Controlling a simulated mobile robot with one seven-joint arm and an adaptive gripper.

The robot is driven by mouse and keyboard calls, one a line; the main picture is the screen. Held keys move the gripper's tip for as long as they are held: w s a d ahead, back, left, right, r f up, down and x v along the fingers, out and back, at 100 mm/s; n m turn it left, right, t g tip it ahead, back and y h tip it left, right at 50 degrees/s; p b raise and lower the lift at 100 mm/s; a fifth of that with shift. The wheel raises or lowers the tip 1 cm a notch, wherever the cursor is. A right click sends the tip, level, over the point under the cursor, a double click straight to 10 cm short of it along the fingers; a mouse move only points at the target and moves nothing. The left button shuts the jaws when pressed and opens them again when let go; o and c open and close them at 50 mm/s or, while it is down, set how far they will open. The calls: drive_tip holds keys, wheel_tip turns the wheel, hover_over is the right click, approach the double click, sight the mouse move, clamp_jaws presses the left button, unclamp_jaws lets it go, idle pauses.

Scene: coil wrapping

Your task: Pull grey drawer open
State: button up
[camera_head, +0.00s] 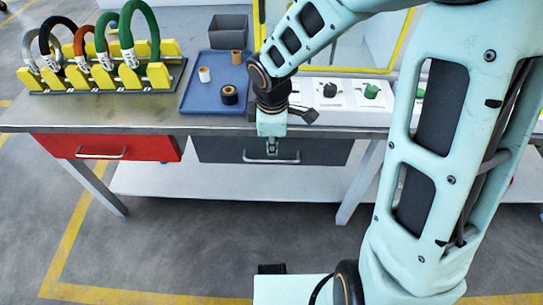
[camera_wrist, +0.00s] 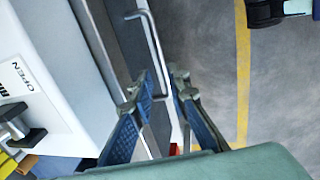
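The grey drawer (camera_head: 215,150) sits under the tabletop, and its front looks flush with the bench. Its bar handle (camera_head: 285,161) runs across the front, with the middle partly hidden by my gripper (camera_head: 272,146). In the wrist view the dark drawer front (camera_wrist: 127,42) and the metal handle (camera_wrist: 155,45) show ahead of my gripper (camera_wrist: 155,82). The two blue-padded fingers are apart, with the lower part of the handle between their tips. I see no clear contact between the fingers and the handle.
A red drawer (camera_head: 110,147) is at the left. The bench (camera_head: 130,112) holds a rack of coils (camera_head: 100,75), a blue tray (camera_head: 200,103), a grey bin (camera_head: 228,32) and white part holders (camera_head: 325,95). The floor (camera_head: 190,245) in front is mostly clear.

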sight(272, 160)
drive_tip(key=f+b, duration=0.1)
drive_tip(key=f, duration=0.1)
drive_tip(key=w+f, duration=0.1)
drive_tip(key=f, duration=0.2)
drive_tip(key=f+b, duration=0.1)
drive_tip(key=f, duration=0.1)
drive_tip(key=shift+w+f+b, duration=0.25)
drive_tip(key=shift+f+b, duration=0.1)
drive_tip(key=shift+f, duration=0.05)
clamp_jaws()
